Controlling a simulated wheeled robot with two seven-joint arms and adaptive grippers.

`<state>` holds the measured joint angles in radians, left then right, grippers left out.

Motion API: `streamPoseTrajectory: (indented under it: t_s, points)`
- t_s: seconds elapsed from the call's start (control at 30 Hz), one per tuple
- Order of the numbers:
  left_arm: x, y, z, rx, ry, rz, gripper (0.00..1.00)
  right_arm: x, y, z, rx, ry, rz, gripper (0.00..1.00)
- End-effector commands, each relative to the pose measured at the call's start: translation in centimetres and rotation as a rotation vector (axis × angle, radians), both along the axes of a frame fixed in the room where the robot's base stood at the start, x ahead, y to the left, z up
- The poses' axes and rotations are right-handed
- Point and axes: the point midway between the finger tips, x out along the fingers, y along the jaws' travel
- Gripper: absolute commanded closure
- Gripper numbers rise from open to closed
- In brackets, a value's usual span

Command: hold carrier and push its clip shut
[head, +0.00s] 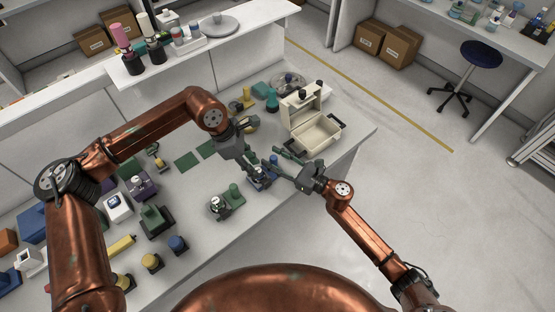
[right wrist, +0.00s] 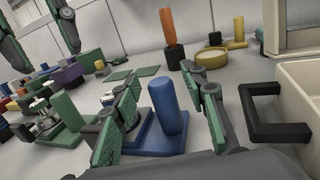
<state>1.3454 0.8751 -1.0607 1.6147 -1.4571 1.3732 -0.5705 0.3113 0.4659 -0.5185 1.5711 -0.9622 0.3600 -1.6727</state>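A blue block with an upright blue post (right wrist: 168,110), likely the carrier, stands on the bench; it also shows in the head view (head: 262,181), partly covered by my grippers. My right gripper (head: 277,168) is open, its green-padded fingers on either side of the post with gaps in the right wrist view (right wrist: 165,118). Its left finger hides part of the block, so the clip's state cannot be told. My left gripper (head: 250,155) is just left of and above the block, fingers apart and empty; its fingers also show in the right wrist view (right wrist: 38,35).
A similar green block with a post (head: 234,192) stands just left of the blue one. An open cream case (head: 313,132) with a black handle (right wrist: 262,120) is close on the right. Yellow pieces and an orange-handled tool (right wrist: 169,35) stand behind. Several fixtures crowd the bench's left.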

Motion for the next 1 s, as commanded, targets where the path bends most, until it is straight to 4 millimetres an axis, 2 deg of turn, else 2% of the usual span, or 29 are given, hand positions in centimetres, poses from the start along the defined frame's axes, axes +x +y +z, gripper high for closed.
streamPoseTrajectory:
  t_s: [0.1, 0.67, 1.0]
  points:
    - [0.00, 0.01, 0.00, 0.000, 0.000, 0.000, 0.71, 0.00, -0.02, 0.00, 0.000, 0.000, 0.000, 0.61]
    - [0.00, -0.02, 0.00, 0.000, 0.000, 0.000, 0.71, -0.01, -0.08, 0.00, 0.000, 0.000, -0.001, 1.00]
    - [0.00, -0.02, 0.00, 0.000, 0.000, 0.000, 0.71, 0.00, -0.09, 0.00, 0.000, 0.000, -0.001, 1.00]
